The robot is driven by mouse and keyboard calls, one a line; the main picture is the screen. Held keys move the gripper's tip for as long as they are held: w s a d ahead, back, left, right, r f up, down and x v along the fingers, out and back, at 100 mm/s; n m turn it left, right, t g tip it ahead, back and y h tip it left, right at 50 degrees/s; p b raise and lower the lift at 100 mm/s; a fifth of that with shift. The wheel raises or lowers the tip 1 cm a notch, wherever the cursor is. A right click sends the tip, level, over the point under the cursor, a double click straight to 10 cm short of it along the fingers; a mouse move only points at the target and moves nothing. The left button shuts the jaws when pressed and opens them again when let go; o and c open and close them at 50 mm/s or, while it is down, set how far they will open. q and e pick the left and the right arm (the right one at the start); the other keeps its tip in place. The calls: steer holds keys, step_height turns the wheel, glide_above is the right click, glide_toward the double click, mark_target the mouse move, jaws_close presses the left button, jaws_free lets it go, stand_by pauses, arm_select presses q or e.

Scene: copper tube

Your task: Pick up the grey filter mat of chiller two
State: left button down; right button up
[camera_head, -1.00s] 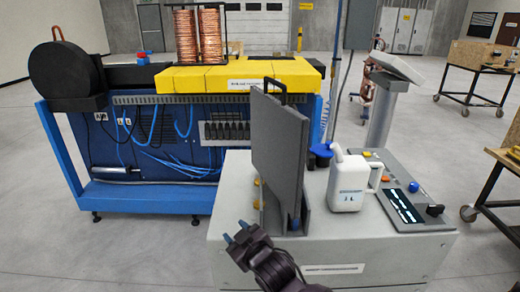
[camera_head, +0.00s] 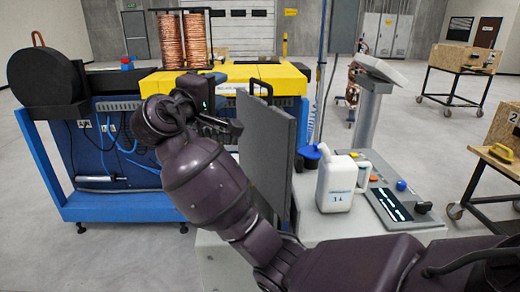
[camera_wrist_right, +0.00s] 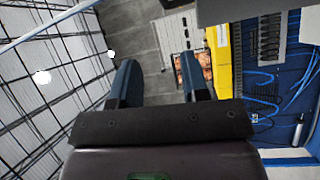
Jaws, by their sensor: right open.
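The grey filter mat (camera_head: 265,150) stands upright as a flat panel in a slot on top of the grey chiller cabinet (camera_head: 322,228), with a dark handle (camera_head: 260,86) on its top edge. My right gripper (camera_head: 226,104) is raised at the left of the mat's upper part, close to the handle. In the right wrist view the gripper (camera_wrist_right: 158,80) shows two blue-grey fingers apart with nothing between them. My right arm hides the mat's lower left part and much of the cabinet front. My left gripper is not in view.
A white jug (camera_head: 337,185) and a control panel (camera_head: 396,200) are on the cabinet right of the mat. Behind stands a blue bench with a yellow block (camera_head: 288,72) and copper coils (camera_head: 196,40). A grey pedestal (camera_head: 370,112) stands behind the cabinet.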

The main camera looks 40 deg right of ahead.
mark_target(259, 84)
steer(key=shift+w+d+f+m+g+h, duration=0.15)
steer(key=shift+d+g, duration=0.5)
steer(key=shift+d, duration=1.25)
steer(key=shift+d+m+g+h, duration=0.1)
steer(key=shift+d+g, duration=0.6)
steer(key=shift+d, duration=1.2)
steer(key=shift+w+d+f+m+g+h, duration=0.15)
steer(key=shift+d+g, duration=0.5)
steer(key=shift+d, duration=1.25)
steer(key=shift+r, duration=0.1)
jaws_close()
